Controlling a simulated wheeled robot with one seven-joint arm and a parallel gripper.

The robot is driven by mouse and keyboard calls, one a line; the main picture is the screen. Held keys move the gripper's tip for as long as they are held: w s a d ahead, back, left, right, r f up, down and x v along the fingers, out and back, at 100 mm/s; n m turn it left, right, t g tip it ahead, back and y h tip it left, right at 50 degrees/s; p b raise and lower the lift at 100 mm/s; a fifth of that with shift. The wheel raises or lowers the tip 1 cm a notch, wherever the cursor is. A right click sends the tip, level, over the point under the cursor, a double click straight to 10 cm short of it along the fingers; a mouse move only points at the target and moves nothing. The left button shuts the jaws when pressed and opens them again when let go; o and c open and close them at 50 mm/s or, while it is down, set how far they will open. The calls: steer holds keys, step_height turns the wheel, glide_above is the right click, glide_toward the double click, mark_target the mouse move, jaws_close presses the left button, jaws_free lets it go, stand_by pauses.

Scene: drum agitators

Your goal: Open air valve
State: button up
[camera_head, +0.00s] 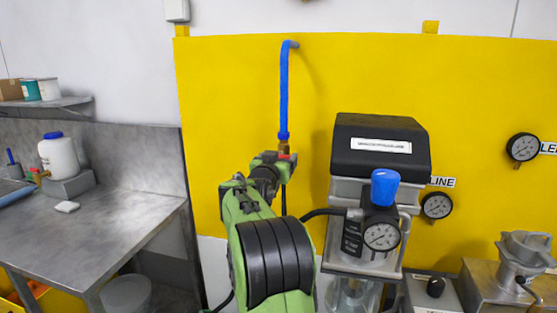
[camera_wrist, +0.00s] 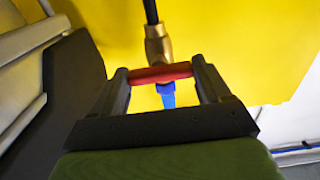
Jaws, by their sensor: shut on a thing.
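The air valve is a brass body (camera_wrist: 158,48) with a red handle (camera_wrist: 160,73), in front of the yellow wall panel. In the wrist view the red handle lies crosswise to the hose line. My gripper (camera_wrist: 163,76) is shut on the red handle, with one dark finger at each end of it. In the head view my gripper (camera_head: 272,163) is at the valve, and a bit of the red handle (camera_head: 288,157) shows beside it. A blue hose (camera_head: 284,95) enters the brass fitting (camera_head: 283,147) from above. My arm hides much of the valve there.
A machine with a black cover (camera_head: 381,142), a blue regulator knob (camera_head: 385,187) and a gauge (camera_head: 381,236) stands close to the right. A steel table (camera_head: 100,225) is at left. The yellow panel (camera_head: 225,110) is bare left of the hose.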

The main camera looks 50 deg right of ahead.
steer(key=n+p, duration=0.3)
steer(key=n, duration=1.4)
steer(key=shift+n, duration=0.4)
steer(key=shift+f, duration=0.1)
stand_by(0.5)
steer(key=o, duration=1)
steer(key=b+v, duration=0.2)
steer(key=v, duration=1.3)
steer(key=shift+s+a, duration=0.15)
steer(key=shift+a, duration=0.25)
